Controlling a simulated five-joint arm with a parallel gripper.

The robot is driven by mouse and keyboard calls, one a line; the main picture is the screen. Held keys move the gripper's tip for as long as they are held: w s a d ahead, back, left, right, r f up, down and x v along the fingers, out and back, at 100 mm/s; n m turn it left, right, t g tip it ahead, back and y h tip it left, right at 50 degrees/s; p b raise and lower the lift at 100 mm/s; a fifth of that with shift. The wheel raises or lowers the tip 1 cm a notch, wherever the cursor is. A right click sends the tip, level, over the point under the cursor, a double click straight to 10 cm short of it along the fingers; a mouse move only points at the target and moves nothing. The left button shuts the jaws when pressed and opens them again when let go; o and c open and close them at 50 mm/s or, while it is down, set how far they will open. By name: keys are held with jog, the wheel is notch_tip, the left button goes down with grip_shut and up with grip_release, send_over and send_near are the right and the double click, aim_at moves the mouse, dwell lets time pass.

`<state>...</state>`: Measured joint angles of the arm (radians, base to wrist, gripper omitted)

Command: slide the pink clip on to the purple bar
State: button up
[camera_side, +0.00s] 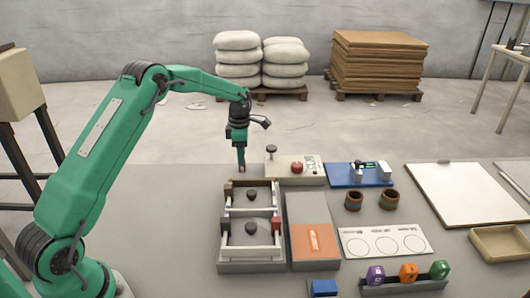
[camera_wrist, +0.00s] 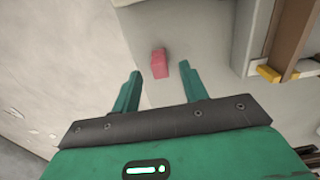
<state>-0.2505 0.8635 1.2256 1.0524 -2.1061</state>
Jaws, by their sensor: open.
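The pink clip (camera_wrist: 159,63) lies on the grey table, just beyond and between my fingertips in the wrist view. In the side view a small reddish-pink piece (camera_side: 242,168) shows right under my gripper (camera_side: 241,158), at the far left of the table. My gripper also shows in the wrist view (camera_wrist: 161,83), its two green fingers apart and nothing between them. A purple piece (camera_side: 376,275) stands in a dark rack at the front right; I cannot tell whether it is the purple bar. No other purple bar is clear.
A blue board (camera_side: 345,181), two dark cups (camera_side: 353,201) and a circle-marked card (camera_side: 412,241) lie further right. The table's left is clear.

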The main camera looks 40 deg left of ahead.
jog(key=shift+f, duration=1.4)
grip_shut()
jog(key=shift+r, duration=0.15)
jog(key=shift+r, duration=0.55)
jog(key=r, duration=0.3)
jog(key=shift+d+r, duration=0.1)
jog(key=shift+d, duration=0.25)
jog(key=s+d+r, duration=0.3)
jog(key=d+r, duration=0.3)
jog(key=d, duration=0.4)
jog(key=shift+s+d+r, duration=0.15)
jog(key=shift+d+r, duration=0.1)
jog(key=shift+d, duration=0.05)
